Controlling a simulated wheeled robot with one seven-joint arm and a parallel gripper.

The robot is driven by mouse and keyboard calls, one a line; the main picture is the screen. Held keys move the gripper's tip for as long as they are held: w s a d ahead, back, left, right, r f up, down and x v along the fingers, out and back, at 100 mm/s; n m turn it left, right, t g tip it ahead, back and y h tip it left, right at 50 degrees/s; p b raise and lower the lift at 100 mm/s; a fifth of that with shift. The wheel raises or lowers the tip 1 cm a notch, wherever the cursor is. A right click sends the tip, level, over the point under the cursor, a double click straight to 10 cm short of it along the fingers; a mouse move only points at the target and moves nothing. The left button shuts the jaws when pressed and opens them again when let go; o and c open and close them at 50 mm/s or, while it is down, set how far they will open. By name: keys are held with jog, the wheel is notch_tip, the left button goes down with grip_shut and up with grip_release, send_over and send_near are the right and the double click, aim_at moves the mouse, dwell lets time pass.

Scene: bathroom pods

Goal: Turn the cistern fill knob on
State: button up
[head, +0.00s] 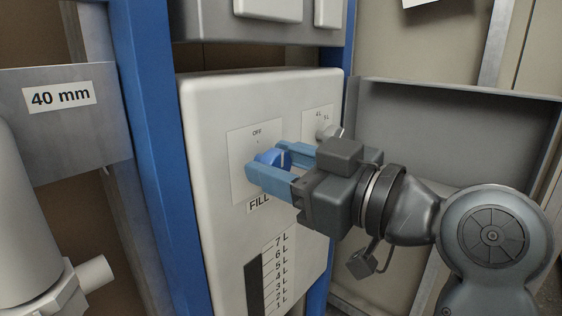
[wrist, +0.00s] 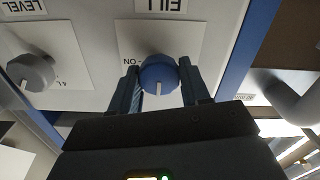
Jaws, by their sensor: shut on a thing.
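The blue fill knob (head: 279,159) sits on a white label plate on the front of the white cistern. "OFF" is printed above the knob and "FILL" below it. In the wrist view the picture is upside down; the knob (wrist: 158,70) has its white pointer line facing down, away from "FILL" and towards the OFF side. "ON" is printed to the left there. My gripper (head: 270,163) has its light blue fingers on either side of the knob, shut on it. The fingers hide part of the knob and plate in the head view.
A grey level knob (head: 327,132) sits close by, partly behind my gripper; it also shows in the wrist view (wrist: 32,72). Blue frame posts (head: 160,170) flank the cistern. A litre scale (head: 270,275) runs below. A grey pipe (head: 25,220) stands at the left.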

jog(key=m+p, duration=0.2)
jog(key=m, duration=0.1)
jog(key=m+p, duration=0.1)
jog(key=shift+d+r+m, duration=0.1)
jog(key=shift+r+m, duration=0.15)
jog(key=shift+m, duration=0.05)
jog(key=m+p, duration=0.3)
jog(key=m, duration=0.1)
jog(key=shift+w+r+p, duration=0.1)
jog(key=shift+w+p, duration=0.05)
jog(key=shift+p, duration=0.15)
jog(key=m+p, duration=0.4)
jog(key=m, duration=0.1)
jog(key=shift+w+d+m+p, duration=0.1)
jog(key=shift+d+m+p, duration=0.05)
jog(key=shift+m+p, duration=0.25)
jog(key=shift+f+m+p, duration=0.2)
jog(key=shift+m+p, duration=1.05)
jog(key=shift+m, duration=0.25)
jog(key=o, duration=0.7)
jog(key=shift+w+f, duration=0.1)
jog(key=o, duration=0.3)
jog(key=shift+f, duration=0.1)
